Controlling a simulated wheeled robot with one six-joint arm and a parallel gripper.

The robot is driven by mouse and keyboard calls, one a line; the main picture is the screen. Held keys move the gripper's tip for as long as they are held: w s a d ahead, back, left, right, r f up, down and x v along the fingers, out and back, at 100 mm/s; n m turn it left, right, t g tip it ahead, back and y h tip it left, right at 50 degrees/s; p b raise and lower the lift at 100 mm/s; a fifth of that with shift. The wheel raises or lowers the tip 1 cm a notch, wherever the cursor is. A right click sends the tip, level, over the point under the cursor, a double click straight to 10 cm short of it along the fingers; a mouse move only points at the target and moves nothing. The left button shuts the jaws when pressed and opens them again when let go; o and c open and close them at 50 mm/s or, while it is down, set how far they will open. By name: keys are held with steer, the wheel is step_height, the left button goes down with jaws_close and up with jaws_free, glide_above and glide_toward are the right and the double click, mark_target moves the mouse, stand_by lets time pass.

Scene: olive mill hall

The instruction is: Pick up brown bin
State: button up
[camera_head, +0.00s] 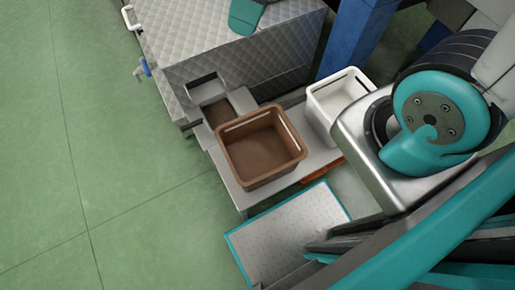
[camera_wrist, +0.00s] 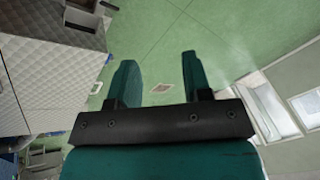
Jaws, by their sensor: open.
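The brown bin (camera_head: 262,178) stands upright on a low grey metal shelf (camera_head: 236,187) in the head view. It is open-topped with slots below its rim, and looks empty. In the wrist view my gripper (camera_wrist: 157,72) shows two teal fingers held apart, with nothing between them but green floor beyond. I cannot make out the brown bin in the wrist view.
A white bin (camera_head: 318,118) stands right of the brown bin on the same shelf. A quilted metal machine (camera_head: 215,75) rises behind, beside a blue post (camera_head: 352,40). My arm fills the right side. Green floor (camera_head: 90,150) is clear at left.

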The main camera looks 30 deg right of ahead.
steer(key=w+d+f+n+b, duration=0.25)
steer(key=w+f+b, duration=0.2)
steer(key=f, duration=0.65)
steer(key=w+d+f+n+b, duration=0.2)
steer(key=w+d+f+b, duration=0.15)
steer(key=w+f, duration=0.45)
steer(key=n+b, duration=0.3)
steer(key=b, duration=0.2)
glide_toward(249, 115)
steer(key=shift+n, duration=0.35)
steer(key=x, duration=0.2)
steer(key=b+x, duration=0.1)
steer(key=x, duration=0.1)
steer(key=b+x, duration=0.1)
steer(key=x, duration=0.1)
steer(key=shift+d+f, duration=0.2)
steer(key=shift+d, duration=0.05)
steer(key=shift+a+b+x, duration=0.2)
steer(key=shift+b+x, duration=0.05)
steer(key=shift+x, duration=1.25)
steer(key=shift+a+b+x, duration=0.15)
steer(key=shift+b+x, duration=0.05)
steer(key=shift+x, duration=1.25)
steer(key=shift+r, duration=0.15)
jaws_close()
